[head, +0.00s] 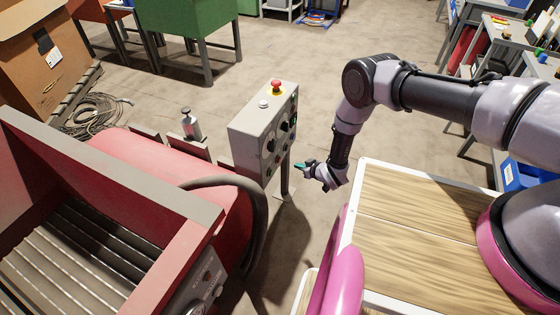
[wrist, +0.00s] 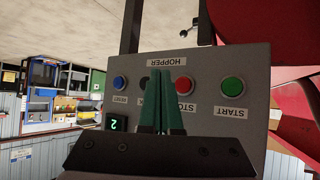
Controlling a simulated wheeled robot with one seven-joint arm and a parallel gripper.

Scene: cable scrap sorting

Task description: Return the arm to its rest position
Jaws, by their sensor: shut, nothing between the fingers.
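My gripper (head: 303,168) is at the end of my bent arm, just right of a grey control box on a post (head: 262,137). In the wrist view its two green fingers (wrist: 162,90) are together with nothing between them. They point at the panel face (wrist: 236,65), labelled HOPPER and seen upside down. The panel has a green START button (wrist: 232,86), a red button (wrist: 184,86) and a blue button (wrist: 120,84). A dark control is partly hidden behind the fingers. A small display (wrist: 117,122) reads a green 2. I cannot tell whether the fingertips touch the panel.
A red emergency button (head: 276,86) tops the box. A red machine with a grey-slatted bed (head: 70,255) fills the left, with a thick hose (head: 262,205) near the post. Open floor (head: 310,70) lies beyond the arm.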

